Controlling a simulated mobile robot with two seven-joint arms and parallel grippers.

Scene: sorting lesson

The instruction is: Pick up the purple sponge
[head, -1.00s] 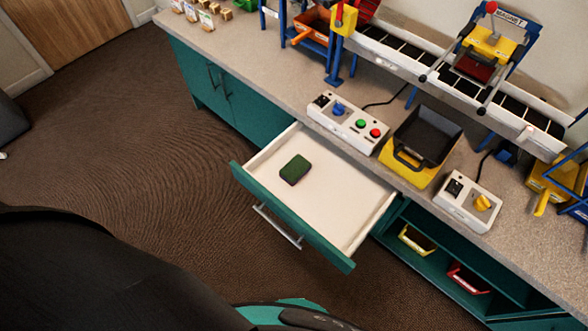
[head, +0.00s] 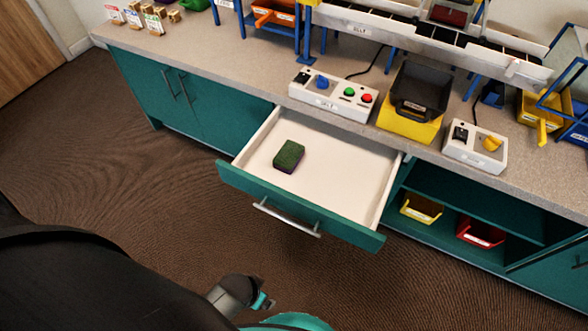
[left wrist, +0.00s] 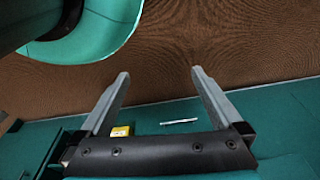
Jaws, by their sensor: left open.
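The sponge (head: 289,154) lies in the open drawer (head: 345,177), left of its middle. Its top is dark green and a purple layer shows along its lower edge. My left gripper (left wrist: 160,72) is open and empty in the left wrist view, with its two fingers spread wide over brown carpet. The sponge is not visible between the fingers. The gripper's fingers cannot be made out in the head view, so its distance to the sponge is unclear. My right gripper is not in view.
The drawer front (head: 300,207) with its metal handle (head: 287,218) juts out over the carpet. Above it, the counter (head: 225,85) holds a white control box (head: 332,95) and a yellow and black bin (head: 412,115). Open shelves at right hold a yellow bin (head: 421,209) and a red bin (head: 480,233).

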